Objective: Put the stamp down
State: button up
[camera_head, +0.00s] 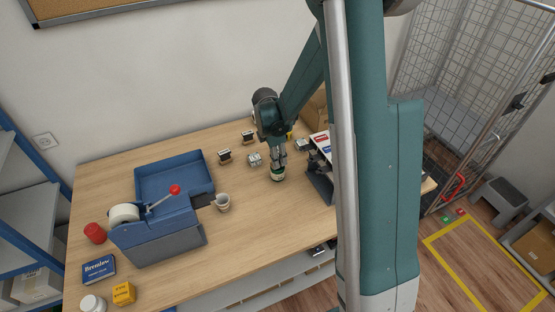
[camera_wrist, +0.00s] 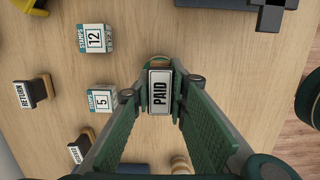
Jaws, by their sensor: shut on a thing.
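A stamp with a PAID label (camera_wrist: 159,91) sits upright between the fingers of my gripper (camera_wrist: 160,100) in the wrist view. In the head view my gripper (camera_head: 278,158) is low over the right half of the wooden counter (camera_head: 270,214). A small round thing with a dark green band and pale parts (camera_head: 278,175) shows right below the fingers. A green rim (camera_wrist: 157,59) shows behind the PAID label in the wrist view. I cannot tell whether the stamp touches what is below it.
Two STAMPS boxes, marked 12 (camera_wrist: 95,40) and 5 (camera_wrist: 102,100), stand left of the gripper. A RETURN stamp (camera_wrist: 30,93) and another stamp (camera_wrist: 78,154) stand further left. The counter's front middle is clear.

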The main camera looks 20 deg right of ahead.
jog(key=shift+f, duration=0.15)
jog(key=o, duration=0.9)
jog(key=shift+c, duration=0.2)
jog(key=shift+r, duration=0.2)
jog(key=shift+a+r, duration=0.3)
jog(key=shift+r, duration=1.65)
jog(key=shift+a+r, duration=0.35)
jog(key=shift+r, duration=1.65)
jog(key=shift+a+r, duration=0.3)
jog(key=shift+r, duration=1.65)
